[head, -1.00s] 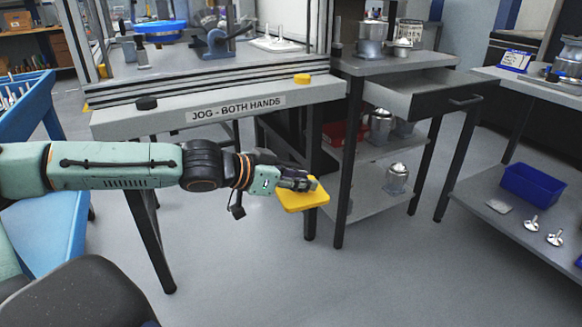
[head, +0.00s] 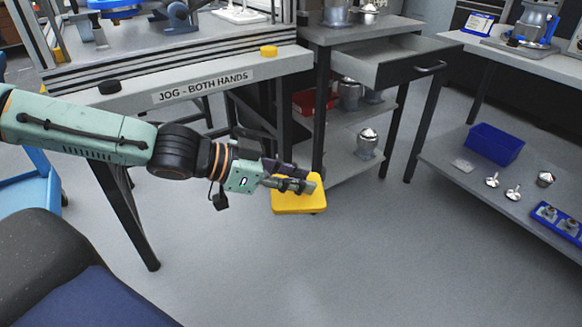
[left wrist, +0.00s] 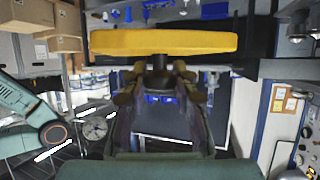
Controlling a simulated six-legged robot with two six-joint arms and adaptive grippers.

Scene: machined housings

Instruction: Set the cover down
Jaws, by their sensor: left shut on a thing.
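The cover is a yellow, rounded, flat square piece (head: 299,202). In the head view it hangs in the air above the grey floor, in front of the bench legs. My left gripper (head: 292,184) comes in from the left and is shut on it, with the fingers at its upper side. In the left wrist view the cover (left wrist: 165,43) shows edge-on across the top, and the fingers (left wrist: 160,85) close on a dark knob under it in that picture. My right gripper is not in view.
A bench (head: 233,85) labelled "JOG - BOTH HANDS" stands behind my arm. An open drawer (head: 390,60) juts out right of it. A low shelf (head: 440,170) at right holds a blue bin (head: 494,143) and small metal parts. The floor between is clear.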

